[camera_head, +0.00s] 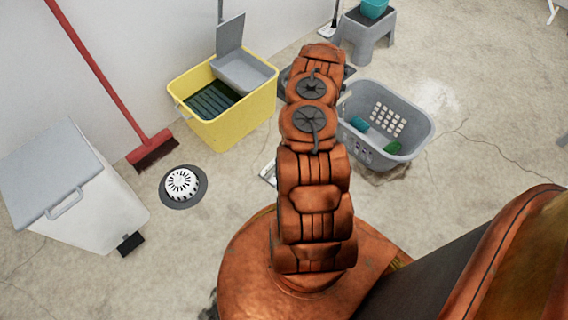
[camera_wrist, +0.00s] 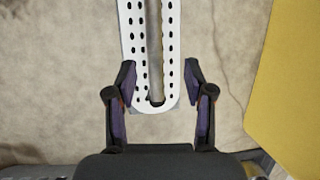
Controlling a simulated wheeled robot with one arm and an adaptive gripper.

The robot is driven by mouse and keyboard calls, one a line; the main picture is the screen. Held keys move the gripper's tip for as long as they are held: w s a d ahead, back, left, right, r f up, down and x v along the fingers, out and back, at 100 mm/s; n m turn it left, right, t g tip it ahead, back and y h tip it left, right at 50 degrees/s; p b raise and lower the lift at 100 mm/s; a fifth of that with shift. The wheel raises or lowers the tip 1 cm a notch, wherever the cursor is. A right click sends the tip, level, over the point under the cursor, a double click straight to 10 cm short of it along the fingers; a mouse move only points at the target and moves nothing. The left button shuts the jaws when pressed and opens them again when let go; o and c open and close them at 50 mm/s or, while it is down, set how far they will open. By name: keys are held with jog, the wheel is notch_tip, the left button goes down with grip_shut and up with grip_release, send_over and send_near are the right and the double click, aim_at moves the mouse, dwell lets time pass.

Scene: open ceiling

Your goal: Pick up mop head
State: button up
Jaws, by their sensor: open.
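A long white perforated plate with a central slot, which looks like the mop head (camera_wrist: 134,40), runs down from the top of the wrist view. Its rounded end lies between the two dark fingers of my gripper (camera_wrist: 162,80). The fingers are open, one on each side of the plate, with a gap visible on both sides. I cannot tell the height of the fingertips above it. In the head view my arm hides the gripper. A small white piece (camera_head: 268,172) shows at the arm's left edge, perhaps part of the same plate.
A yellow mop bucket (camera_head: 237,120) stands left of my arm; a yellow surface (camera_wrist: 290,90) fills the wrist view's right side. A grey laundry basket (camera_head: 420,128) stands right. A white bin (camera_head: 75,205), red broom (camera_head: 110,85) and floor drain (camera_head: 182,184) are left. Right-hand floor is mostly clear.

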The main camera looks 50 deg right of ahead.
jog(key=shift+b+x, duration=0.3)
jog(key=shift+x, duration=0.8)
jog(key=b+x, duration=0.1)
jog(key=x, duration=0.1)
jog(key=s+b+x, duration=0.1)
jog(key=x, duration=0.1)
jog(key=shift+w+f, duration=0.1)
jog(key=shift+f, duration=0.05)
jog(key=shift+w+a+f, duration=0.1)
jog(key=shift+a+f, duration=0.15)
jog(key=shift+f, duration=0.1)
jog(key=shift+r, duration=0.1)
grip_shut()
